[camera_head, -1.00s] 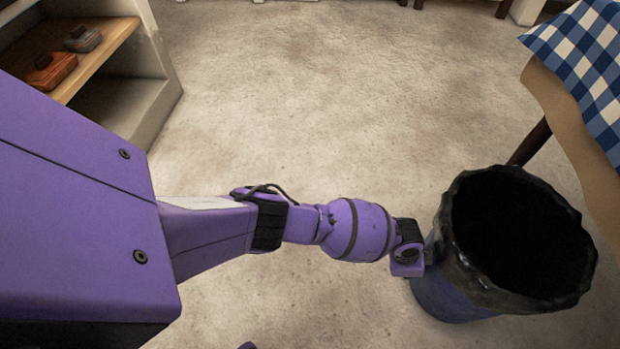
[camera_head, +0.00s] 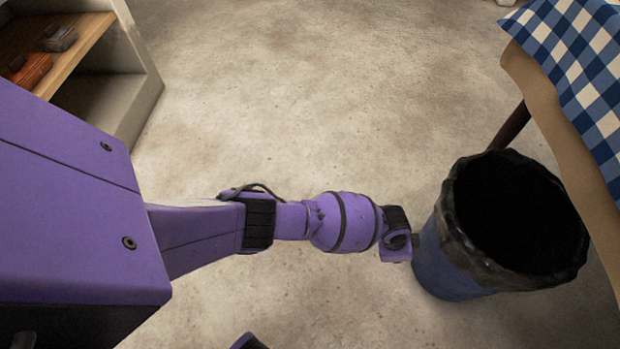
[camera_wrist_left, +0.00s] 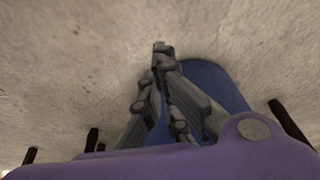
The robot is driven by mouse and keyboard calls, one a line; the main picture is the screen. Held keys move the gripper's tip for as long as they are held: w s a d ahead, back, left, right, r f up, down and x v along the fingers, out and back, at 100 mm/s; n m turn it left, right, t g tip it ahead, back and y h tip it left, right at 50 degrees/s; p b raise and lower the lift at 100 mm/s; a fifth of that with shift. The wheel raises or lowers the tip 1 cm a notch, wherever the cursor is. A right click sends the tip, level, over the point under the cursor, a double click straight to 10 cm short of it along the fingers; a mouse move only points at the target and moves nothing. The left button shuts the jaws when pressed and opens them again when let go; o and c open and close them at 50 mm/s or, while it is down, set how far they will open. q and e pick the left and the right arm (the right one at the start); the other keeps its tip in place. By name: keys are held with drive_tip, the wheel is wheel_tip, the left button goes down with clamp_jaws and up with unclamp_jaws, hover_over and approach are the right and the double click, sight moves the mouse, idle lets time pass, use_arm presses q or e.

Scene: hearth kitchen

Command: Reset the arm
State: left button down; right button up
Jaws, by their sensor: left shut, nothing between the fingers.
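My left arm reaches from the left across the head view, its wrist end beside the blue bin (camera_head: 445,272) with a black liner. In the wrist view my left gripper (camera_wrist_left: 161,48) is shut, its fingertips together with nothing between them. The blue bin (camera_wrist_left: 215,82) shows behind and to the right of the fingers there. In the head view the fingers are mostly hidden by the wrist, and I cannot tell whether they touch the bin. My right gripper is not in view.
A table with a blue-and-white checked cloth (camera_head: 575,60) stands at the right, behind the bin. An open shelf (camera_head: 85,45) at the upper left holds an orange dish (camera_head: 32,70) and a grey dish (camera_head: 60,39). The floor (camera_head: 320,100) between them is clear.

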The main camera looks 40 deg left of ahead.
use_arm(q)
drive_tip(key=p+v, duration=0.4)
drive_tip(key=v, duration=0.6)
drive_tip(key=shift+w+p, duration=0.15)
drive_tip(key=shift+p, duration=0.25)
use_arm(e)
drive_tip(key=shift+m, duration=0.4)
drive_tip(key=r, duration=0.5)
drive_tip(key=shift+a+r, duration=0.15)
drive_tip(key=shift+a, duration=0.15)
use_arm(q)
drive_tip(key=shift+r, duration=0.1)
